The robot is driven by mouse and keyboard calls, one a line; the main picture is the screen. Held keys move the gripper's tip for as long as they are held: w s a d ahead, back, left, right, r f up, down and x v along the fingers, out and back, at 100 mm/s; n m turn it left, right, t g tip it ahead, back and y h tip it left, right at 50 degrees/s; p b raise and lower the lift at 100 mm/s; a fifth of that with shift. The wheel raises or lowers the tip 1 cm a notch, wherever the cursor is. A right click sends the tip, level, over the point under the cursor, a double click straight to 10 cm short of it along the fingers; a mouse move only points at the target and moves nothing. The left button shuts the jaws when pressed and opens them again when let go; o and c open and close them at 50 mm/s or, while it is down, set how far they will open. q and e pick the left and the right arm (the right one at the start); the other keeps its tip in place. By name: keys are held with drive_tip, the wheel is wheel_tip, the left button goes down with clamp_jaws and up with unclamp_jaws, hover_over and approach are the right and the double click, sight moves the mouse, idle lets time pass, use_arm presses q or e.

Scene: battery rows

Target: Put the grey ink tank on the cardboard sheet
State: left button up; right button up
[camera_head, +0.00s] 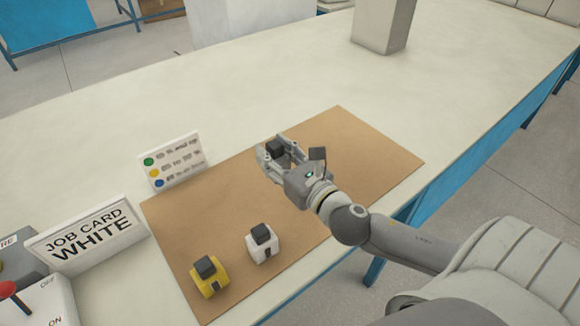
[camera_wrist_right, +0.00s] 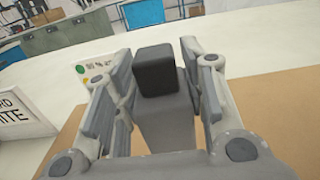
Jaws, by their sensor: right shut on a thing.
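My right gripper (camera_head: 277,158) is over the far part of the brown cardboard sheet (camera_head: 345,130). It is shut on the grey ink tank, whose dark cap (camera_head: 277,147) shows between the fingers in the head view. In the right wrist view the grey ink tank (camera_wrist_right: 166,122) stands upright between the two fingers, with its black cap on top. Its underside is hidden, so I cannot tell whether it touches the sheet. A yellow ink tank (camera_head: 210,283) and a white ink tank (camera_head: 263,247) stand on the sheet's near left part. My left gripper is not in view.
A "JOB CARD WHITE" sign (camera_head: 90,236) and a card with coloured dots (camera_head: 172,163) stand beside the sheet's left side. A box with a red lever (camera_head: 35,302) is at the lower left. A grey post (camera_head: 382,25) stands at the back. The sheet's right part is clear.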

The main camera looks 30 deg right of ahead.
sight(284, 153)
drive_tip(key=w+d+f, duration=0.1)
drive_tip(key=w+d+f+b, duration=0.1)
drive_tip(key=d+f, duration=0.1)
drive_tip(key=shift+d+f, duration=0.2)
drive_tip(key=shift+d, duration=0.05)
drive_tip(key=d+f, duration=0.1)
drive_tip(key=f, duration=0.1)
drive_tip(key=w+d+f+b, duration=0.1)
drive_tip(key=f, duration=0.1)
drive_tip(key=d+f, duration=0.1)
drive_tip(key=f, duration=0.1)
drive_tip(key=shift+w+b, duration=0.3)
drive_tip(key=shift+w, duration=0.05)
drive_tip(key=shift+f, duration=0.3)
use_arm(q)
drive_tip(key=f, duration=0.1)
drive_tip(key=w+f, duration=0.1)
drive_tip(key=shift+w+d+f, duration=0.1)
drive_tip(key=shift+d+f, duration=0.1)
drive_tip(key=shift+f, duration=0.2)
use_arm(e)
drive_tip(key=shift+a, duration=0.1)
drive_tip(key=shift+f, duration=0.1)
drive_tip(key=shift+f, duration=0.15)
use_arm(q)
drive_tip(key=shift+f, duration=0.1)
use_arm(e)
drive_tip(key=o, duration=1.1)
